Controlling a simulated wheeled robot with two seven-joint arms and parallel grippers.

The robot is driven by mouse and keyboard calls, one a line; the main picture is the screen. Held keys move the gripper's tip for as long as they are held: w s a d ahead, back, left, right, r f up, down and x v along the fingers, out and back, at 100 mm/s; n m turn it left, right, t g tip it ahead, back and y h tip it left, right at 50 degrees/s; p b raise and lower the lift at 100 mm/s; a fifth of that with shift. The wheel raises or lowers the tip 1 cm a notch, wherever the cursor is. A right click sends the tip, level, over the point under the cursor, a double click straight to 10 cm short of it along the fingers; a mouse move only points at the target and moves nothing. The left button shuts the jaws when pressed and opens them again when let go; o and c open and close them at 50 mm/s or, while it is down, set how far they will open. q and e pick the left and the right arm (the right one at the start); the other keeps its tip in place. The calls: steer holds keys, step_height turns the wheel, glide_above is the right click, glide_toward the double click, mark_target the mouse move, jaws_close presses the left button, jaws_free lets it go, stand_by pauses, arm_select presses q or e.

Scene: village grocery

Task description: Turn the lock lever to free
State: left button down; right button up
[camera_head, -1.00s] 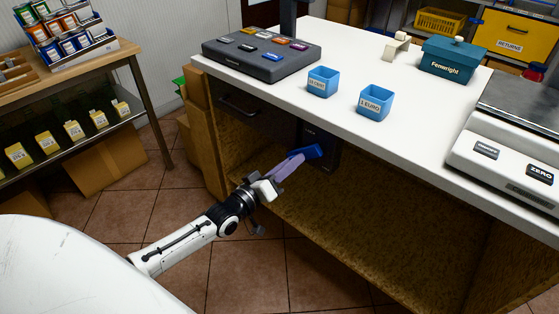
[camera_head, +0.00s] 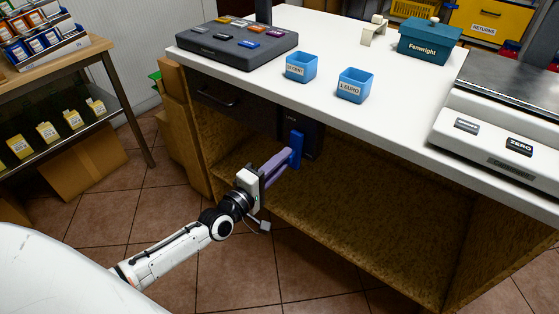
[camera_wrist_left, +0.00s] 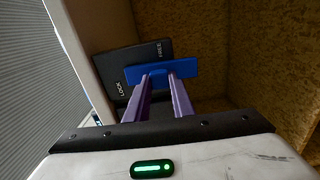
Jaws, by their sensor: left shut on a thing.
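The blue lock lever (camera_head: 297,146) stands nearly upright in the head view, on a black plate (camera_head: 315,138) under the counter top. In the wrist view the lever (camera_wrist_left: 189,69) is a bar across the plate (camera_wrist_left: 118,62). The word LOCK is near its left end, and FREE is just above its middle. My left gripper (camera_head: 289,160) has two purple fingers, shut on the lever; they also meet it in the wrist view (camera_wrist_left: 157,78). Part of the lever's middle is hidden by the fingers. My right gripper is not in view.
A dark drawer with a handle (camera_head: 217,98) is left of the plate. The counter's white top (camera_head: 375,120) overhangs the lever and carries two blue cups (camera_head: 301,68), a scale (camera_head: 500,140) and a teal box (camera_head: 430,46). The open shelf space (camera_head: 370,205) below is empty.

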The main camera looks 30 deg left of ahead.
arm_select(q)
steer(key=shift+d+n, duration=0.15)
steer(key=shift+n, duration=0.25)
steer(key=c, duration=1.5)
jaws_free()
steer(key=s, duration=0.3)
steer(key=s+a, duration=0.1)
steer(key=s, duration=0.6)
steer(key=shift+s+a+p, duration=0.15)
steer(key=shift+a+p, duration=0.2)
steer(key=shift+p, duration=0.05)
